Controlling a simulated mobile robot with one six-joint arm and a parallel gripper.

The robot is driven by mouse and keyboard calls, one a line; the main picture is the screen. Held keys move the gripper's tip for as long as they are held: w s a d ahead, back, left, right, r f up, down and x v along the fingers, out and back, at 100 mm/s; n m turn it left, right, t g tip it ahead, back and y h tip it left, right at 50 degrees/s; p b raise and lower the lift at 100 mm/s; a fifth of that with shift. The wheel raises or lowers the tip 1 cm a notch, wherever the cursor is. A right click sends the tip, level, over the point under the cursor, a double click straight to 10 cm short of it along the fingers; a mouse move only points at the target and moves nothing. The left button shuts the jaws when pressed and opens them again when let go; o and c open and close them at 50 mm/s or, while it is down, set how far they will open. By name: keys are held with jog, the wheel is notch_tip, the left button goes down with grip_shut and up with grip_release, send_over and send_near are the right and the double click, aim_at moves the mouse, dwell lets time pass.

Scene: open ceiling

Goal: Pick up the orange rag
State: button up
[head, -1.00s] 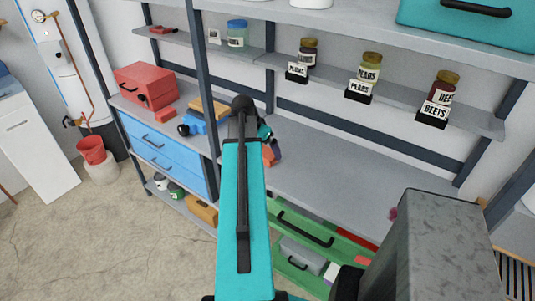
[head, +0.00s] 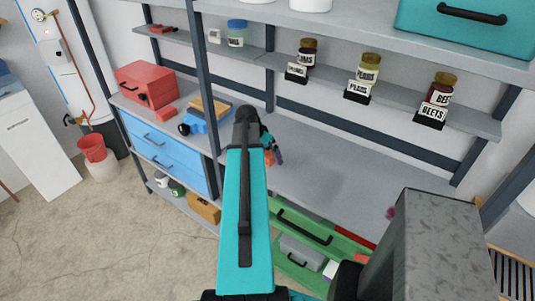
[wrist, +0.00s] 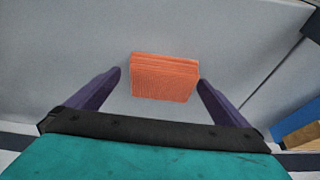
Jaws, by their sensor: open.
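The orange rag (wrist: 165,77) lies folded on the grey shelf in the wrist view, ahead of and between my fingers. My gripper (wrist: 160,80) is open, with one dark purple finger on each side of the rag. I cannot tell how far the fingertips are above the shelf. In the head view a small orange part of the rag (head: 269,157) shows beside my gripper (head: 273,148). My teal arm hides most of the rag there.
The grey shelf (head: 330,185) is mostly clear to the right. A shelf post (head: 205,90) stands left of my arm. A blue item (head: 203,119) and a red toolbox (head: 146,84) sit further left. Jars (head: 439,95) stand on the shelf above.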

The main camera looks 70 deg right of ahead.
jog(key=c, duration=1.1)
jog(key=shift+r, duration=0.2)
jog(key=shift+r+b, duration=1)
jog(key=shift+r, duration=0.55)
jog(key=shift+w+a+r+b, duration=0.25)
jog(key=shift+w+a+b, duration=0.7)
jog(key=shift+a, duration=1.5)
jog(key=shift+w+a+r+b, duration=0.3)
jog(key=shift+w+a+b, duration=0.6)
jog(key=shift+a, duration=1.6)
jog(key=shift+w+a+r+b, duration=0.25)
jog(key=shift+w+a+b, duration=0.7)
jog(key=shift+a, duration=1.5)
jog(key=shift+s, duration=0.2)
